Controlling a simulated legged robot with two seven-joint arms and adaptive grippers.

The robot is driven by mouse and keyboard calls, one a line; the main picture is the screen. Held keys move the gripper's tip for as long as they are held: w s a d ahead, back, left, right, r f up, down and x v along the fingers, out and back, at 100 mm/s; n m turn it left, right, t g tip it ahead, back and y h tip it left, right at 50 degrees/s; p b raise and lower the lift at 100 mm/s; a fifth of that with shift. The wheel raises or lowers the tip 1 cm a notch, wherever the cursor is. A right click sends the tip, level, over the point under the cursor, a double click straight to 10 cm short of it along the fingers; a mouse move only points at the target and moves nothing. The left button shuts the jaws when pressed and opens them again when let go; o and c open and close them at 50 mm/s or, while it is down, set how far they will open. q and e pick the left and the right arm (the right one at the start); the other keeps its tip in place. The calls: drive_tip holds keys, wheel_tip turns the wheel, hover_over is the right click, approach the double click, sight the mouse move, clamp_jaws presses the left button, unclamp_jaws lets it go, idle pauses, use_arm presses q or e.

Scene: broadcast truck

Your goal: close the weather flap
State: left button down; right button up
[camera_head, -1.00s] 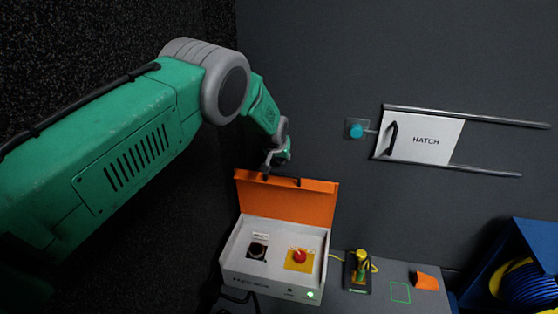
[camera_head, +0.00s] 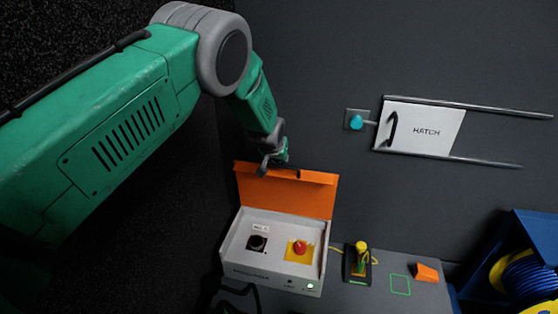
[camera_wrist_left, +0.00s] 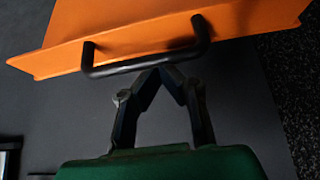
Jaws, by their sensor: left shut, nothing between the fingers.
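The orange weather flap (camera_head: 285,192) stands open, raised at the back of a white control box (camera_head: 235,270). The flap also fills the top of the left wrist view (camera_wrist_left: 170,30), with a black bar handle (camera_wrist_left: 145,62) along its edge. My left gripper (camera_head: 268,170) is at the flap's top edge, left of the middle. In the left wrist view its fingers (camera_wrist_left: 160,72) are shut, with the tips meeting close by the handle. I cannot tell whether they touch it. The box holds a red button (camera_head: 300,247) on a yellow plate and a black knob (camera_head: 257,242).
A green-and-yellow device (camera_head: 359,262) and an orange wedge (camera_head: 427,272) sit on the grey bench (camera_head: 375,300) right of the box. A white hatch panel (camera_head: 425,128) is on the wall. A blue reel housing (camera_head: 520,245) stands at the right.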

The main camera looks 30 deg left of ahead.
use_arm(q)
drive_tip(key=shift+s+d, duration=0.1)
drive_tip(key=shift+s, duration=0.4)
drive_tip(key=s+d+f+t+p, duration=0.1)
drive_tip(key=s+d+f+p, duration=0.1)
drive_tip(key=s+f, duration=0.45)
drive_tip(key=s+d+f+p, duration=0.2)
drive_tip(key=s+f+p, duration=0.1)
drive_tip(key=s, duration=0.6)
drive_tip(key=s+d+f+t+b, duration=0.1)
drive_tip(key=s+f+b, duration=0.2)
drive_tip(key=f, duration=0.8)
drive_tip(key=s+f+b, duration=0.4)
drive_tip(key=f+b, duration=0.2)
drive_tip(key=f, duration=0.4)
drive_tip(key=shift+d+f+t+y, duration=0.4)
drive_tip(key=shift+s, duration=0.1)
